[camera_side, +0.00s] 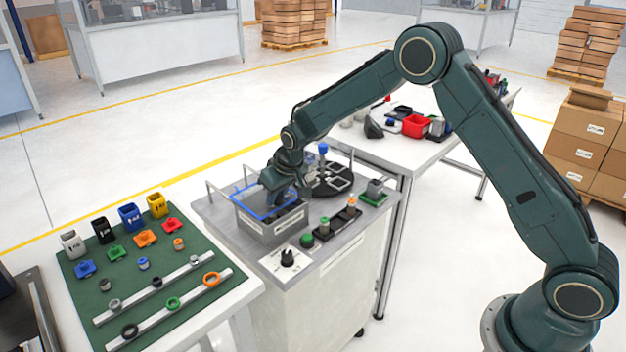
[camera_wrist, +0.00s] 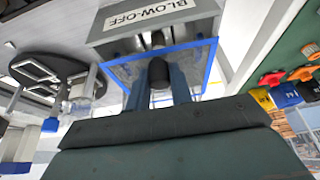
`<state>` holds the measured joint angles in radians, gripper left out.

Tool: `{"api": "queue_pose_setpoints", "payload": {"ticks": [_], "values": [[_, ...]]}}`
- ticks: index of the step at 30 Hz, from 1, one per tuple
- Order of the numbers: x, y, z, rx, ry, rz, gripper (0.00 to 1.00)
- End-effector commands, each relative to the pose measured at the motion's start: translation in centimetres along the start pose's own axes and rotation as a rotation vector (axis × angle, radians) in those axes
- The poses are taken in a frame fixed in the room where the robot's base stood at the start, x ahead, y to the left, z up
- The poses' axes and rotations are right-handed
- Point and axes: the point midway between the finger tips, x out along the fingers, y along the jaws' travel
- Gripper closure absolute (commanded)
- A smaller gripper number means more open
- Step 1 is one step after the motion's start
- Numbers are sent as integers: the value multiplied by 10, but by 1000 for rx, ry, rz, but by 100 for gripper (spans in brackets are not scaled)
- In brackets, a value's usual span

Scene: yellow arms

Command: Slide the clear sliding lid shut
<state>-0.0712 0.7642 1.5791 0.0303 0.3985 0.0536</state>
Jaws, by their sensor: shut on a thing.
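The clear sliding lid has a blue frame (camera_side: 247,211) and lies across the top of a grey box (camera_side: 262,230) on the cabinet. In the wrist view, the lid's blue edge (camera_wrist: 211,68) and the box (camera_wrist: 112,38), labelled BLOW-OFF, show beyond my fingers. My gripper (camera_side: 288,200) points down at the lid and hides part of it in the side view. In the wrist view my gripper (camera_wrist: 159,72) is shut on a dark knob (camera_wrist: 158,75) at the lid. I cannot tell exactly how much of the opening the lid covers.
A black round fixture (camera_side: 330,180) stands behind the box, with a blue-topped post. A green mat (camera_side: 140,275) with coloured parts and rails lies at the left. Thin metal handles rise at the cabinet's edges.

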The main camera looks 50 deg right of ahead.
Motion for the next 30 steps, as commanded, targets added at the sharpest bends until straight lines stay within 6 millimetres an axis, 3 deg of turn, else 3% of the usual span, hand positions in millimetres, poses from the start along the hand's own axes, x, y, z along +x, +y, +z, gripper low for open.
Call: {"api": "queue_pose_setpoints", "payload": {"ticks": [11, 30], "values": [[-2, -2, 0, -3, 4, -4, 86], [-8, -2, 19, -3, 1, -4, 86]]}}
